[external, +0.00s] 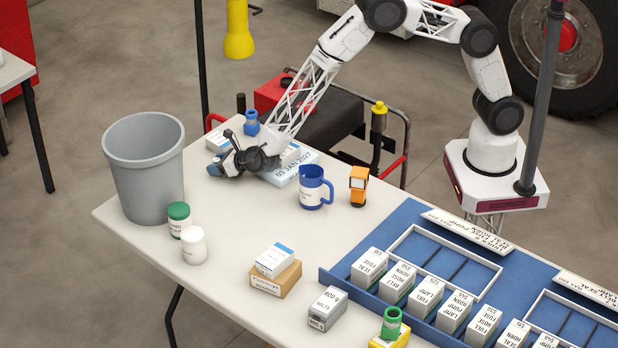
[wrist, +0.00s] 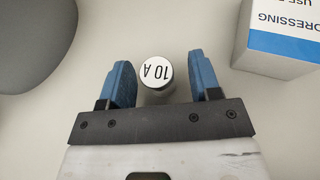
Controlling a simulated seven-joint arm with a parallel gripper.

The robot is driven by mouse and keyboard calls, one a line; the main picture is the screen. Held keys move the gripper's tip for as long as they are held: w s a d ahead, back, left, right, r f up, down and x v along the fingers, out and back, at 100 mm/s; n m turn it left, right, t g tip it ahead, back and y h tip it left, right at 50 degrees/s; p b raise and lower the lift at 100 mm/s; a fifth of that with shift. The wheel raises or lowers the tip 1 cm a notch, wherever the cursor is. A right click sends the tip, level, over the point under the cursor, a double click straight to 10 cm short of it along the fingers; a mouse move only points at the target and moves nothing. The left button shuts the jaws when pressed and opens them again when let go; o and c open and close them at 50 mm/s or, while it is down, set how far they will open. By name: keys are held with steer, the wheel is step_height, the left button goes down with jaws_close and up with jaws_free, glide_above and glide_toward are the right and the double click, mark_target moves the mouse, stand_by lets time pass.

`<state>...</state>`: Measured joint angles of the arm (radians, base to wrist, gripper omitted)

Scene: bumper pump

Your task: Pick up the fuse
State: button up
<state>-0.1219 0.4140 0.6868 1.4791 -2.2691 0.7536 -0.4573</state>
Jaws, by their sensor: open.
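The fuse (wrist: 157,74) is a small upright cylinder with a white top marked "10 A". In the wrist view it stands between the two blue fingers of my gripper (wrist: 162,80), with a gap to the right finger and a narrower one to the left. My gripper is open, pointing down at the tabletop. In the external view my gripper (external: 224,166) is low over the table's far left part; I cannot make out the fuse there.
A grey bin (external: 143,175) stands left of my gripper. A white and blue dressing box (wrist: 283,38) is close on the right in the wrist view. A blue mug (external: 312,188) and an orange object (external: 358,184) stand further right.

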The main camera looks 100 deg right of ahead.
mark_target(217, 160)
stand_by(0.3)
steer(key=c, duration=1)
steer(key=shift+r, duration=0.1)
steer(key=shift+r, duration=4.9)
